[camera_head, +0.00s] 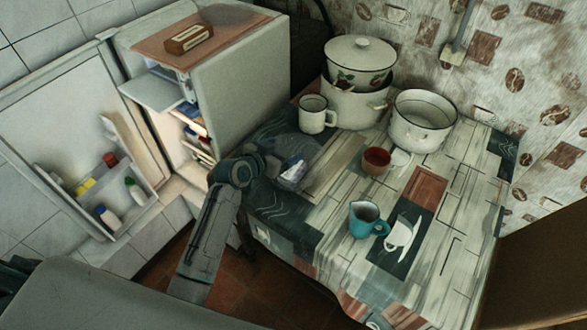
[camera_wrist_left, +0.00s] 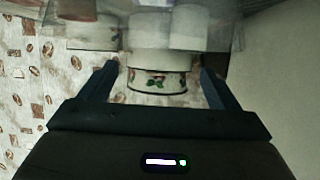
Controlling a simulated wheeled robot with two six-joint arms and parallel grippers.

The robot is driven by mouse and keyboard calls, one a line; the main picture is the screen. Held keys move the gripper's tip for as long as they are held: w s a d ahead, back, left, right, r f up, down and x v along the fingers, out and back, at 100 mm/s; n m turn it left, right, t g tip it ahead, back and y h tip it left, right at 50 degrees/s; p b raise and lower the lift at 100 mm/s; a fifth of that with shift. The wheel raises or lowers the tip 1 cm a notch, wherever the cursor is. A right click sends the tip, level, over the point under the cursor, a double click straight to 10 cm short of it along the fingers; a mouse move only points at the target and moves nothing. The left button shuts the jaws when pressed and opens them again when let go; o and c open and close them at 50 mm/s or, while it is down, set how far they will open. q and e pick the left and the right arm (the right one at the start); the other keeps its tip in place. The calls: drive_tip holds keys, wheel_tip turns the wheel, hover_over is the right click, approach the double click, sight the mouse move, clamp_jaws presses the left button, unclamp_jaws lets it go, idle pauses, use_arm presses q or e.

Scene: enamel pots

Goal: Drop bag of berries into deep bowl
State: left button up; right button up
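A clear, crinkled bag (camera_head: 292,172) with pale and bluish patches is at the table's left edge; its contents are hard to make out. My left gripper (camera_head: 272,166) is right beside it, partly hidden by the wrist. In the left wrist view, the left gripper (camera_wrist_left: 160,72) has its fingers wide apart, with a blurred see-through layer across the top of the picture near the tips. No firm grip shows. An open white enamel vessel (camera_head: 422,122) with a dark rim, likely the deep bowl, stands empty at the table's back right. My right gripper is not in view.
A white mug (camera_head: 316,115) and stacked pots (camera_head: 358,75) stand behind the bag. A small red-brown bowl (camera_head: 376,161) and a blue jug (camera_head: 367,220) stand mid-table. An open fridge (camera_head: 235,80) is at the left. The table's front right is clear.

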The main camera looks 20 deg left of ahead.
use_arm(q)
drive_tip(key=shift+f, duration=0.1)
drive_tip(key=shift+s+a, duration=0.15)
drive_tip(key=shift+s, duration=0.15)
drive_tip(key=b+v, duration=0.2)
drive_tip(key=v, duration=0.8)
drive_tip(key=shift+r, duration=0.25)
